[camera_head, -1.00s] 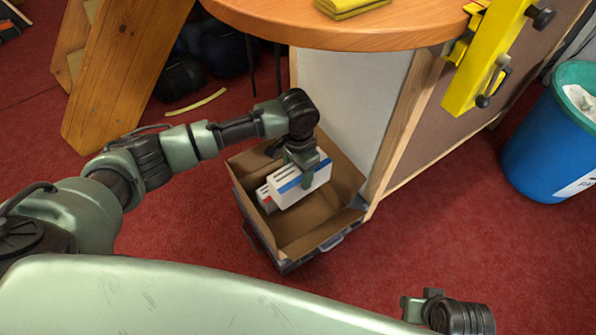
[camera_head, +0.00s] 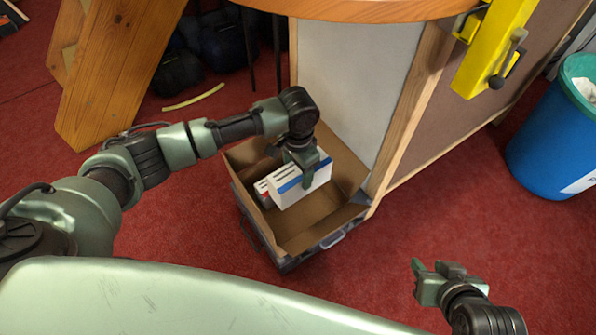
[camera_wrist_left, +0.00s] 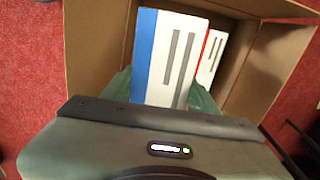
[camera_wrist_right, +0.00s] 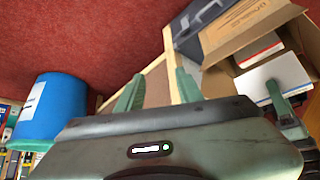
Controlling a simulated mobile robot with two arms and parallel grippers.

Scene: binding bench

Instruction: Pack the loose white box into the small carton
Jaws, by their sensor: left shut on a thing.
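A white box with a blue stripe (camera_head: 302,182) is held upright between the fingers of my left gripper (camera_head: 305,172). In the left wrist view this box (camera_wrist_left: 172,55) sits between the two green fingers, inside the outline of the open small carton (camera_head: 318,238). I cannot tell whether its underside touches the carton floor. A second white box, with a red stripe (camera_head: 263,191), stands in the carton right beside it; it also shows in the left wrist view (camera_wrist_left: 211,58). My right gripper (camera_wrist_right: 158,90) is open and empty, away from the carton at lower right in the head view (camera_head: 436,277).
The carton stands on a dark grey case (camera_head: 335,238) on the red floor, against a pale cabinet panel (camera_head: 352,88). A round wooden tabletop (camera_head: 370,10) and yellow clamp (camera_head: 495,50) are above. A blue bin (camera_head: 550,145) stands right. The carton's near part is empty.

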